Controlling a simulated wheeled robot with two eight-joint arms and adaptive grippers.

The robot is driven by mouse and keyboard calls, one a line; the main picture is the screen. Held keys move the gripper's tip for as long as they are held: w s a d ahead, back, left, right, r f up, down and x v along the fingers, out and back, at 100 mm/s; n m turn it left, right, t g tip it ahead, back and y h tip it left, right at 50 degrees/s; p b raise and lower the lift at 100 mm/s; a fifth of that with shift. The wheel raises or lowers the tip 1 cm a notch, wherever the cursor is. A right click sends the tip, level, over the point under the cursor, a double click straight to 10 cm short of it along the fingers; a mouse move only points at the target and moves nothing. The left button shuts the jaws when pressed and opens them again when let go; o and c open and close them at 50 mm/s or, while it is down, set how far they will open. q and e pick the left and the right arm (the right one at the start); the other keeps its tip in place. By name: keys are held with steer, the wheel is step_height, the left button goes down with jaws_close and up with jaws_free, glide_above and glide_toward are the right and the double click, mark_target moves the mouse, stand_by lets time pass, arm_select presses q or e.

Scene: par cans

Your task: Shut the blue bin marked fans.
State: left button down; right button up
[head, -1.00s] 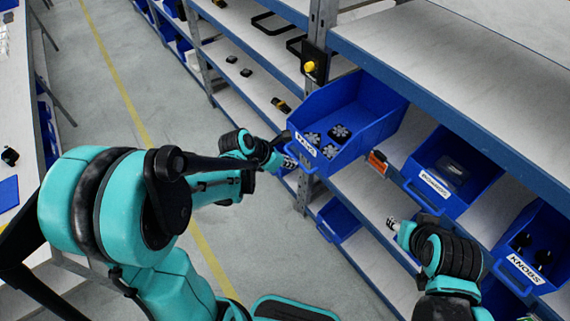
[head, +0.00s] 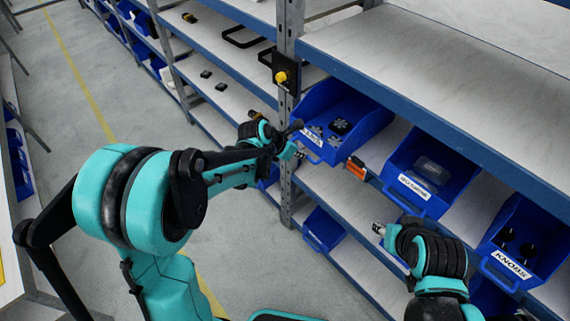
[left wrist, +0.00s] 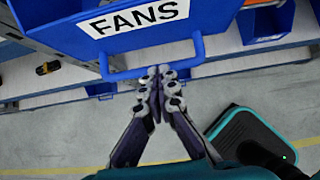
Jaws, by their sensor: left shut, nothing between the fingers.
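The blue bin marked FANS (head: 345,122) sits on the shelf just right of the upright post in the head view, with several dark and grey fans inside. Its white label and blue front handle fill the top of the left wrist view (left wrist: 150,40). My left gripper (head: 291,152) is shut and empty at the bin's front. In the left wrist view its fingertips (left wrist: 160,75) are at the handle bar; whether they touch it I cannot tell. My right gripper (head: 380,229) is lower right, in front of the shelves; its finger opening is too small to tell.
A blue bin (head: 432,172) with a clear item and a blue bin marked KNOBS (head: 522,245) stand to the right on the same shelf. An orange item (head: 356,168) lies between bins. A yellow-knobbed black box (head: 282,75) is on the post. Floor at left is clear.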

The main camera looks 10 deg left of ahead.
mark_target(314, 139)
arm_select(q)
steer(key=w+d, duration=0.1)
steer(key=w, duration=0.1)
steer(key=w+d, duration=0.4)
steer(key=shift+w, duration=0.2)
steer(key=shift+a, duration=0.1)
